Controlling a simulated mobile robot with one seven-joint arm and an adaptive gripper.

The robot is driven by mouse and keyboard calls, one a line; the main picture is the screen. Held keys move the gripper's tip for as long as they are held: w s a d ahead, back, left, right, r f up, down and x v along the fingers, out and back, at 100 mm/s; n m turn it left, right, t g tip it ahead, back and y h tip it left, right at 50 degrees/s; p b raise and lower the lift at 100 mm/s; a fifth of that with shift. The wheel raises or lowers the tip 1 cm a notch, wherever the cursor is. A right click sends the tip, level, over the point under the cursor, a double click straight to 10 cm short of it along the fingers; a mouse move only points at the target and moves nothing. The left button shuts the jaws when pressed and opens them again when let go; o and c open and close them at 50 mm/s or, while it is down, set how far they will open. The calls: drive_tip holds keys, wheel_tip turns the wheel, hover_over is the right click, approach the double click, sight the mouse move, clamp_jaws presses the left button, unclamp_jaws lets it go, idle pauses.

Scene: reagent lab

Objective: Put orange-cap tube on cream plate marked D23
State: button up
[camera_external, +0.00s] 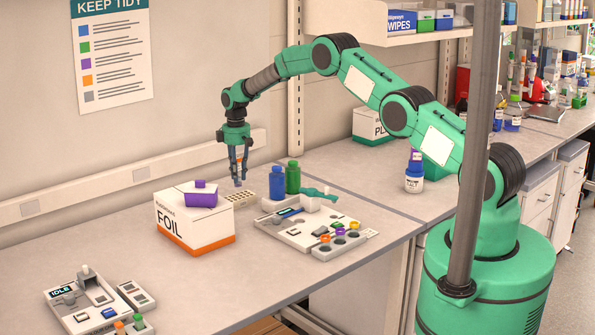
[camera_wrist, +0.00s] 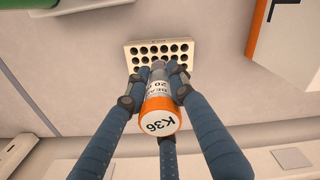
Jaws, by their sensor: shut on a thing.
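My gripper (camera_wrist: 150,88) has blue jointed fingers and is shut on a tube with an orange-rimmed cap (camera_wrist: 161,116), whose white top reads K36. The tube's far end points at the cream plate (camera_wrist: 133,62), which has rows of dark holes. In the external view my gripper (camera_external: 238,178) hangs just above the cream plate (camera_external: 230,205), behind the foil box. The tube is hard to make out there. The mark on the plate is too small to read. I cannot tell whether the tube's end touches the plate.
The foil box (camera_external: 196,240), with a purple bottle (camera_external: 201,195) on it, stands in front of the plate. A blue bottle (camera_external: 277,184) and a green bottle (camera_external: 293,177) stand to its right. A device with colored caps (camera_external: 310,230) lies nearer the front.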

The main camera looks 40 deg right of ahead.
drive_tip(key=shift+f+p, duration=0.35)
drive_tip(key=shift+f, duration=1.4)
drive_tip(key=shift+f, duration=0.2)
drive_tip(key=o, duration=0.8)
drive_tip(key=shift+r, duration=0.2)
wheel_tip(320, 180, up, 12)
drive_tip(key=shift+b, duration=0.7)
